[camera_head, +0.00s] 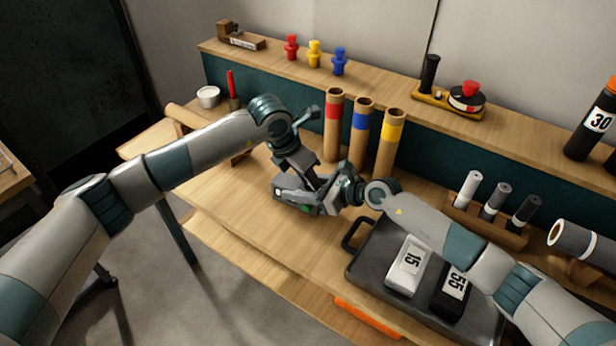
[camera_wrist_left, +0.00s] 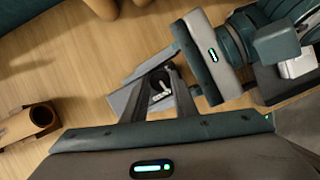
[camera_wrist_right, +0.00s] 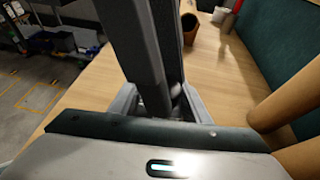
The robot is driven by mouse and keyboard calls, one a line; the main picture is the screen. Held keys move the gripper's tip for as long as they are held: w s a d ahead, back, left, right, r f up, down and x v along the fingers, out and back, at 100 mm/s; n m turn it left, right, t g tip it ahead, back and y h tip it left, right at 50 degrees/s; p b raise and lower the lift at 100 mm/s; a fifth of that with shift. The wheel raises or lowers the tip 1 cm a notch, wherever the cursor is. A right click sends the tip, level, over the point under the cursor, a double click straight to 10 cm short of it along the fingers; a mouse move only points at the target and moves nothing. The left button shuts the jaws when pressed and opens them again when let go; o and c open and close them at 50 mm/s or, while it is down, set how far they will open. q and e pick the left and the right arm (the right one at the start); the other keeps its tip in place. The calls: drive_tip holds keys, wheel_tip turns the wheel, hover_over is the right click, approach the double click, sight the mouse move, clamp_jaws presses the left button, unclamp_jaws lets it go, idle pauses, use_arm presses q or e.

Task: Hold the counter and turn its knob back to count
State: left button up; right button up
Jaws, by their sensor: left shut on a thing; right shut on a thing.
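The counter (camera_wrist_left: 122,98) is a small light-grey body low over the table in the left wrist view, with a dark recess and a small pale part, perhaps its knob, between the fingers. My left gripper (camera_wrist_left: 160,96) is shut on it from above. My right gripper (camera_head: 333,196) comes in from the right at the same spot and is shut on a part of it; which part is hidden. In the right wrist view my left gripper's dark body fills the middle, just beyond my right fingertips (camera_wrist_right: 158,108). In the head view the two grippers (camera_head: 308,182) mostly cover the counter.
A dark tray (camera_head: 352,268) with blocks marked 15 and 55 (camera_head: 405,268) lies right of the grippers. Three banded cardboard tubes (camera_head: 361,130) stand close behind. A rack of small rolls (camera_head: 492,205) is at the right. The table's front left (camera_head: 235,220) is clear.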

use_arm(q)
drive_tip(key=o, duration=0.8)
drive_tip(key=v, duration=1.2)
drive_tip(key=shift+d, duration=0.1)
drive_tip(key=shift+o, duration=1.4)
drive_tip(key=shift+w+d, duration=0.1)
